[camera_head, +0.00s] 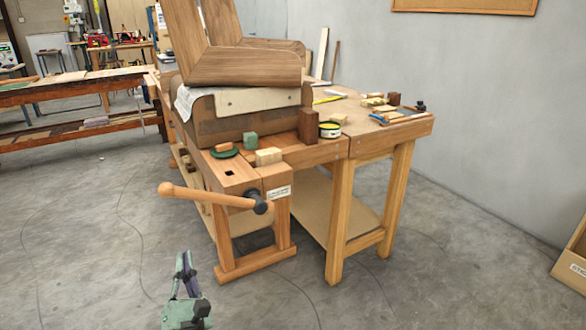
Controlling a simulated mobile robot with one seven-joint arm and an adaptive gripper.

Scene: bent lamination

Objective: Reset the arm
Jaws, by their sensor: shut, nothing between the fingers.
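My gripper (184,260) is low in the front left of the head view, over the bare concrete floor. It is shut and empty, with its fingers together. A green section of my arm (186,313) shows just below it. The gripper is apart from the workbench (335,150), in front of it and to the left of its front leg. It touches nothing that I can see.
A vise handle (205,196) sticks out left from the bench's front. A large bent wooden piece (245,66) stands on the bench, with small blocks and a tin (330,130) nearby. A wooden crate (574,262) is at the right edge. The floor between is clear.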

